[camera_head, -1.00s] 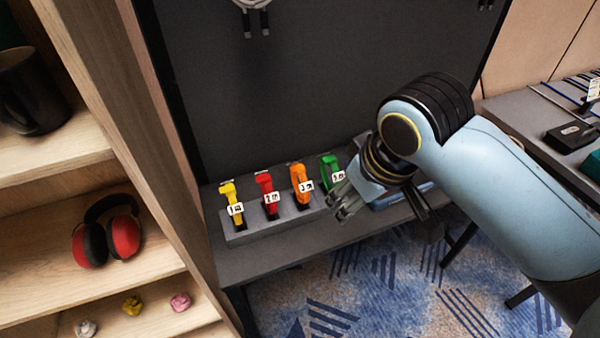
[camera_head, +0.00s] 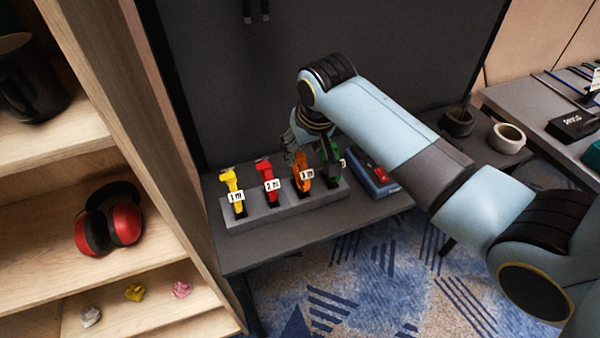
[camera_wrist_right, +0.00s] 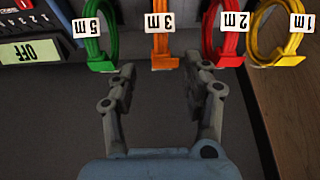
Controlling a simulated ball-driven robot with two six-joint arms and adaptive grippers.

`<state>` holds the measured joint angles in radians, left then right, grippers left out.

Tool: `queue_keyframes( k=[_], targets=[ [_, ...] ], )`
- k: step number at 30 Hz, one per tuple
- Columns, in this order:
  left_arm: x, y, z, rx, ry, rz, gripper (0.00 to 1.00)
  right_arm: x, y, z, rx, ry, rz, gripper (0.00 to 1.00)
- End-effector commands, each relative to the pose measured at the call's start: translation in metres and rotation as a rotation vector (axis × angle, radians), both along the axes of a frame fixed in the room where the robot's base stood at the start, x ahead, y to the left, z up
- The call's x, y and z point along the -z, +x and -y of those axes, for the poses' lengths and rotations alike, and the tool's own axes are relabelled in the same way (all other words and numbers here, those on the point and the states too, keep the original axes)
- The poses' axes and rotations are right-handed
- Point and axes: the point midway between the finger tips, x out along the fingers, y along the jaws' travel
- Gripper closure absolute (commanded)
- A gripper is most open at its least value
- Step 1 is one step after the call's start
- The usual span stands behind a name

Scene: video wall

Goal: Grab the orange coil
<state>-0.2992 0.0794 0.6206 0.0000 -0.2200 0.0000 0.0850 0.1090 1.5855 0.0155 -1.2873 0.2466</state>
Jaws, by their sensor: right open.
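The orange coil (camera_head: 303,184), labelled 3 m, stands in the grey holder (camera_head: 262,222) between the red coil (camera_head: 268,180) and the green coil (camera_head: 334,172). My right gripper (camera_head: 310,152) is over the orange coil and partly hides it and the green one. In the right wrist view the right gripper (camera_wrist_right: 164,75) is open and empty. There the orange coil (camera_wrist_right: 161,50) lies just beyond the fingertips, between them across the picture. I cannot tell whether a finger touches it. My left gripper is not in view.
A yellow coil (camera_head: 232,188) stands at the left end of the holder. A dark panel (camera_head: 230,95) rises behind. Wooden shelves (camera_head: 140,290) bound the left.

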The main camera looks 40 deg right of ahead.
Motion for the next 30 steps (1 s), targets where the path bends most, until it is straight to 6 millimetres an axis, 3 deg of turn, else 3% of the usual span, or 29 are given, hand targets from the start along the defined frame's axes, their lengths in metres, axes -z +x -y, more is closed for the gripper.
queue_keyframes(
  k=[9, 17, 28, 30],
  targets=[
    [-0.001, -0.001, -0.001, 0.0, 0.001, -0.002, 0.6, 0.04, 0.014, 0.002, -0.001, -0.001, 0.0, 0.51],
    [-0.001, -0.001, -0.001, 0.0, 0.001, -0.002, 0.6, 0.044, 0.015, 0.002, -0.001, 0.0, 0.0, 0.51],
    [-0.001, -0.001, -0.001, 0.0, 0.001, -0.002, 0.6, 0.044, 0.015, 0.002, -0.001, 0.0, 0.0, 0.97],
    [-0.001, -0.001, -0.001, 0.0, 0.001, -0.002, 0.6, 0.044, 0.015, 0.002, -0.001, 0.0, 0.0, 1.0]
  ],
)
